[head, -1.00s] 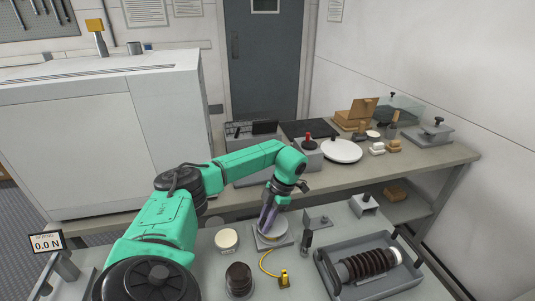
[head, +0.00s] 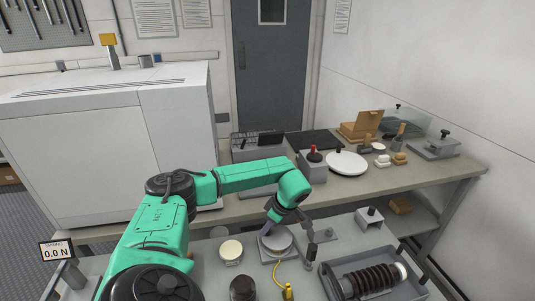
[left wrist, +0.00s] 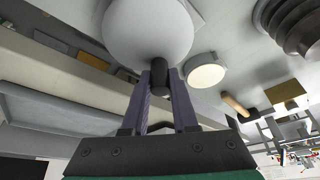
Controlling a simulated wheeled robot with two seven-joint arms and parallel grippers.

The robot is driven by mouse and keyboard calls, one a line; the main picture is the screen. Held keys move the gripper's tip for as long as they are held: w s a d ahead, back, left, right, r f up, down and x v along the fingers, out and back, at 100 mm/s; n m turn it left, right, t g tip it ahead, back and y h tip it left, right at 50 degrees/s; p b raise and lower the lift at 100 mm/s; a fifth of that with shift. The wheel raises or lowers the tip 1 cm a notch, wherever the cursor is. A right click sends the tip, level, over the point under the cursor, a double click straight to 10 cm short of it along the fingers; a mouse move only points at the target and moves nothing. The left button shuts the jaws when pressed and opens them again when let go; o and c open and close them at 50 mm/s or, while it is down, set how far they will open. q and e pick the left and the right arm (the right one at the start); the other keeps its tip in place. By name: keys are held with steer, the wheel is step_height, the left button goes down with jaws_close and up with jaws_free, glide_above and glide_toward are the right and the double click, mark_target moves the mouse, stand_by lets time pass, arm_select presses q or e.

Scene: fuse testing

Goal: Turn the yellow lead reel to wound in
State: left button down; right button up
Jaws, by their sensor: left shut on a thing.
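The lead reel (head: 279,242) is a pale round disc on a square base on the near table. A yellow lead (head: 278,273) curves from it towards the near edge, with a yellow end piece (head: 288,291). My left gripper (head: 267,229) reaches down onto the left side of the reel. In the left wrist view its purple fingers (left wrist: 160,82) are shut on a short dark handle (left wrist: 158,75) standing at the edge of the pale disc (left wrist: 148,28). The fingers partly hide the handle. My right gripper is not in view.
A cream-topped round jar (head: 231,250) stands left of the reel, and a dark brown piece (head: 243,288) nearer. A dark upright tool (head: 311,247) stands close on the right. A grey tray (head: 330,284) holds a ribbed insulator (head: 372,280).

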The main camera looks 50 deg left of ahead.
mark_target(276, 243)
arm_select(q)
steer(key=m, duration=0.2)
steer(key=m+t, duration=0.1)
steer(key=shift+w+a+r, duration=0.1)
steer(key=shift+w+a, duration=0.2)
steer(key=shift+w, duration=0.05)
steer(key=m, duration=0.1)
steer(key=m+t, duration=0.1)
steer(key=shift+w+m, duration=0.3)
steer(key=shift+w, duration=0.1)
steer(key=m+t, duration=0.1)
steer(key=m, duration=0.1)
steer(key=w+m+t+b, duration=0.1)
steer(key=m, duration=0.1)
steer(key=shift+w+m, duration=0.15)
steer(key=shift+m, duration=0.15)
steer(key=c, duration=0.7)
jaws_free()
steer(key=b+v, duration=0.2)
steer(key=v, duration=1.2)
steer(key=shift+r, duration=0.3)
